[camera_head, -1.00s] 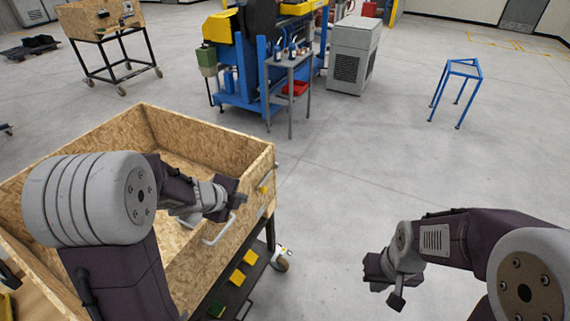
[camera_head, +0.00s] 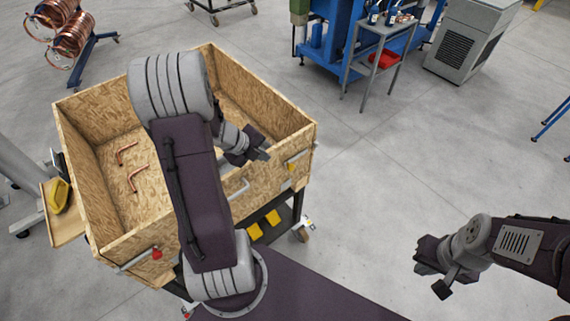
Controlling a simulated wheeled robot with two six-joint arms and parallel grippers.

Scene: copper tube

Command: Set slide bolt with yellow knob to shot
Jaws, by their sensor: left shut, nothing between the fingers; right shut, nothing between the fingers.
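A small yellow knob (camera_head: 291,168) shows on the right outer wall of the wooden crate (camera_head: 263,187), just below its rim. A pale metal bar (camera_head: 299,156) lies next to the knob; it is too small to tell how far the bolt is slid. My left gripper (camera_head: 264,151) is shut and empty. In the picture it is just up and left of the knob, over the crate's right wall; the depth between them is unclear. My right gripper (camera_head: 422,264) is shut and empty over open floor, well to the right of the crate.
A red knob (camera_head: 157,254) is on the crate's near wall. A grey handle (camera_head: 236,189) is on the right wall. Copper pieces (camera_head: 136,178) lie inside the crate. A grey side table (camera_head: 383,45) stands behind.

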